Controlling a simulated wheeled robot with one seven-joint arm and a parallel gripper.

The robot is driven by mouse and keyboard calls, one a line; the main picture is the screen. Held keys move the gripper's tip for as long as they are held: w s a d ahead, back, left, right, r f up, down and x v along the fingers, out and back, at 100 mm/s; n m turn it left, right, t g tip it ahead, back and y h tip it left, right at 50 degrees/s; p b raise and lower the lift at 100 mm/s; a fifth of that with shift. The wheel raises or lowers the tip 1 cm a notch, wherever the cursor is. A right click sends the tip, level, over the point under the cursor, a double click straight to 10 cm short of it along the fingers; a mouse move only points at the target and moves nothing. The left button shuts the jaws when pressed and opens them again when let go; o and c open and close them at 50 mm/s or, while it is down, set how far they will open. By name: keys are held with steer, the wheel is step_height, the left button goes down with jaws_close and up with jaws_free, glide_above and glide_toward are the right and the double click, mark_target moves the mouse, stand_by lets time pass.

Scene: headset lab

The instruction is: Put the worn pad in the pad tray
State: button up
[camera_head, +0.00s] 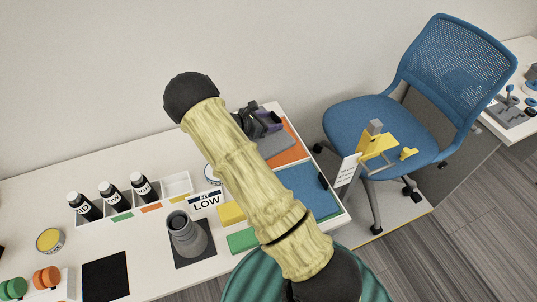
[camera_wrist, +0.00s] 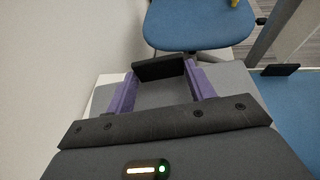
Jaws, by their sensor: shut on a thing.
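My gripper (camera_wrist: 160,74) shows in the wrist view with its two purple fingers closed on a flat dark slab (camera_wrist: 158,69), which may be the worn pad. In the head view my gripper (camera_head: 262,122) is at the table's back right, above a grey and orange area, partly hidden behind my arm. The held slab cannot be made out clearly there. No container is clearly marked as the pad tray; a blue flat tray or mat (camera_head: 304,188) lies at the table's right end, partly hidden by my arm.
A grey cone stand (camera_head: 186,238), a yellow block (camera_head: 231,213) and a green block (camera_head: 242,240) stand near my arm. A blue chair (camera_head: 372,128) is beyond the table's right edge.

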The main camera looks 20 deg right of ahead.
steer(key=w+d+f+m+g+b, duration=0.1)
steer(key=w+d+m+g+b, duration=0.1)
steer(key=d+b, duration=0.3)
steer(key=w+d, duration=0.1)
steer(key=d, duration=0.2)
steer(key=shift+w+f+g, duration=0.2)
steer(key=shift+f+g, duration=0.1)
steer(key=shift+f, duration=0.1)
steer(key=shift+d, duration=0.1)
steer(key=shift+f, duration=3.15)
steer(key=shift+f+p, duration=0.4)
steer(key=shift+f, duration=1.5)
